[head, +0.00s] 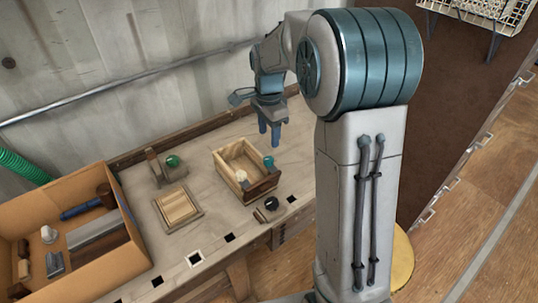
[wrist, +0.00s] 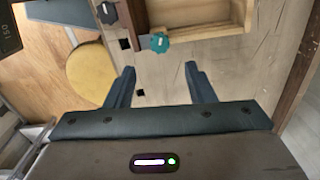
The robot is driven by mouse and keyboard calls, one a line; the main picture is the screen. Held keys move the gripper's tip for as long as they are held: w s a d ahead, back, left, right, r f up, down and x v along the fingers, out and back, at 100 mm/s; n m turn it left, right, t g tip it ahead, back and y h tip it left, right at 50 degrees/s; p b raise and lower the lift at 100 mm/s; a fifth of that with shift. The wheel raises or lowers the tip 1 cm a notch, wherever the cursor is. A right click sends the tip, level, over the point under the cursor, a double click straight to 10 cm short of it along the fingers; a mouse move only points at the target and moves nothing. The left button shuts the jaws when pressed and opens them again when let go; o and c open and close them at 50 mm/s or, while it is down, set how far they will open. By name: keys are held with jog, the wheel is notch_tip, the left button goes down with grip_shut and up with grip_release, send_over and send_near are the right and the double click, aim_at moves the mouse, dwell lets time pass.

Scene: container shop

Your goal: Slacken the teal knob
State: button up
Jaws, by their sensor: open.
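In the head view, the teal knob (head: 268,161) shows at the right end of the box (head: 228,178) on the workbench. My gripper (wrist: 159,70) is open and empty. In the wrist view the knob lies just beyond the fingertips, roughly midway between them, not touching either. In the head view my gripper (head: 270,138) hangs above the bench, behind and above the knob.
A black knob (head: 271,203) is near the bench's front edge. A green knob (head: 172,161) is on a fixture to the left, near a square wooden tray (head: 178,207). A cardboard box (head: 140,262) of tools stands far left.

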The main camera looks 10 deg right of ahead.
aim_at(269, 158)
notch_tip(269, 158, down, 9)
jog(key=shift+f, duration=0.15)
jog(key=c, duration=1)
